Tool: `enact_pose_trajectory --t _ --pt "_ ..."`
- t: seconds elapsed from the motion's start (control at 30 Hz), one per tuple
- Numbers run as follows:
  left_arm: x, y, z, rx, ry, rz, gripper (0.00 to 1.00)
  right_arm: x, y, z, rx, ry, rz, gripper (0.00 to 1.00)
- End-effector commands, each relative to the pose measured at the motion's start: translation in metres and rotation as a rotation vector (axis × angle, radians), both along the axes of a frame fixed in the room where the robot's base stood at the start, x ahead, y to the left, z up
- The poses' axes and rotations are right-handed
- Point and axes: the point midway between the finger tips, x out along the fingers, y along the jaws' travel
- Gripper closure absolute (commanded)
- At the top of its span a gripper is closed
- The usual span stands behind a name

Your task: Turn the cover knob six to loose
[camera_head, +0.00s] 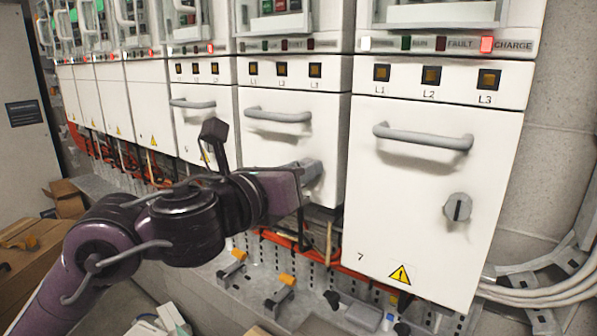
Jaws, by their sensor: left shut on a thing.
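My left gripper (309,172) is at the lower right of the white cover (290,140) just left of the one marked 7. It is shut on the cover knob there, which is mostly hidden by the fingers, so I cannot read which way it points. The number on this cover is hidden behind my arm. The cover looks closed, with a grey bar handle (278,115) near its top. My right gripper is not in view.
The cover marked 7 (405,180) at right is closed, and its round grey knob (457,207) has an upright dark slot. More white covers (150,100) recede to the left. Orange cables (290,243) and clamps lie below. A wooden crate (38,262) is at lower left.

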Motion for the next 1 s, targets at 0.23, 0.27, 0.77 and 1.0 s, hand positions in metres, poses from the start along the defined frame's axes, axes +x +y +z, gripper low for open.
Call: enact_pose_trajectory --t 0.23,0.27,0.77,1.0 --pt "0.000 0.001 0.002 -0.194 0.138 0.001 0.97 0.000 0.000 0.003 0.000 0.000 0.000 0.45" --pt "0.000 0.001 0.002 -0.217 0.154 0.001 0.97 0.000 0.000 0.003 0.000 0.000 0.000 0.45" --pt "0.001 0.001 0.003 -0.588 0.423 0.002 0.97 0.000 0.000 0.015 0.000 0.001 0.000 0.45" --pt "0.001 0.001 0.002 -0.714 0.514 0.002 0.97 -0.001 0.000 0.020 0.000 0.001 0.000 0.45"
